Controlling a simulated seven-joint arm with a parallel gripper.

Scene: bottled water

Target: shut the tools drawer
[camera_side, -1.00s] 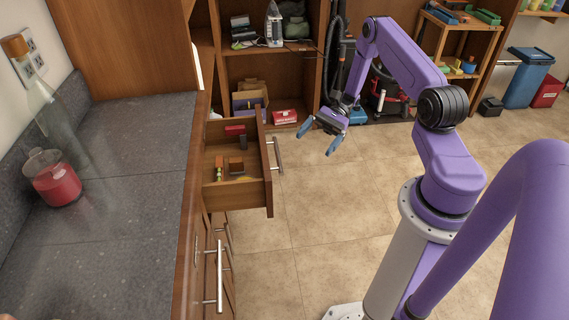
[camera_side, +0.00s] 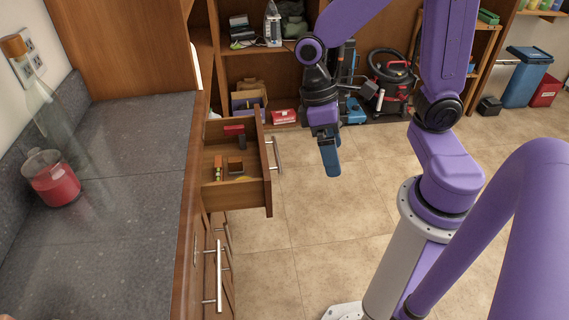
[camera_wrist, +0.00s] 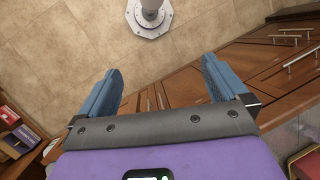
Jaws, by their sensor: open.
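The tools drawer (camera_side: 240,196) is a wooden drawer pulled out from the counter front in the side view. Its silver bar handle (camera_side: 278,155) is on its right-hand front. Small red, dark and orange items lie inside it. My gripper (camera_side: 331,172) points down in open air to the right of the handle, apart from it. In the wrist view my gripper (camera_wrist: 160,78) shows two blue fingers spread wide with nothing between them. Wooden fronts with silver handles (camera_wrist: 295,36) show at the right of the wrist view.
The dark countertop (camera_side: 110,235) holds a red-filled jar (camera_side: 55,182) and a clear bottle (camera_side: 50,110). A shut drawer's handle (camera_side: 219,275) is below the open drawer. Shelves (camera_side: 235,72) and a vacuum cleaner (camera_side: 392,80) stand behind. The tiled floor (camera_side: 300,240) is clear.

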